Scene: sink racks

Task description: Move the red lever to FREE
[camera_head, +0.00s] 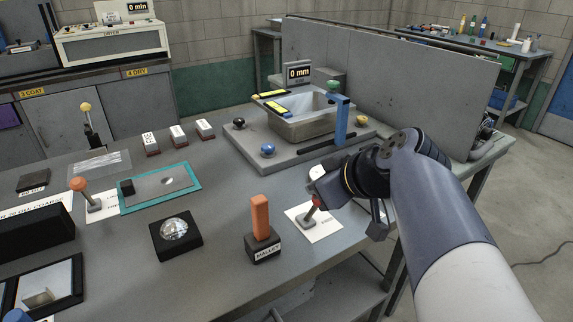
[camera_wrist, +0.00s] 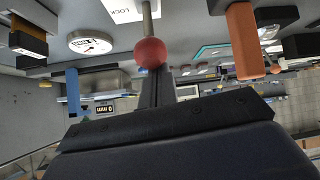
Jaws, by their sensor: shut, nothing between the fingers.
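The red lever has a red ball knob (camera_head: 316,201) on a short grey stem and stands on a white card (camera_head: 327,230) near the front right of the bench. In the wrist view the red knob (camera_wrist: 150,52) and its pale stem show close up, with the word LOCK on the white card (camera_wrist: 122,14). I cannot read FREE in either view. My gripper (camera_head: 318,191) is shut and empty, right by the knob. In the wrist view its closed fingers (camera_wrist: 155,88) lie in line with the knob; I cannot tell whether they touch it.
An orange-handled mallet (camera_head: 261,218) stands upright just left of the card. A tray with a metal basin (camera_head: 303,126), a blue post (camera_head: 341,122) and knobs lies behind. A glass dome on a black block (camera_head: 175,233) is further left. The bench's front edge is close.

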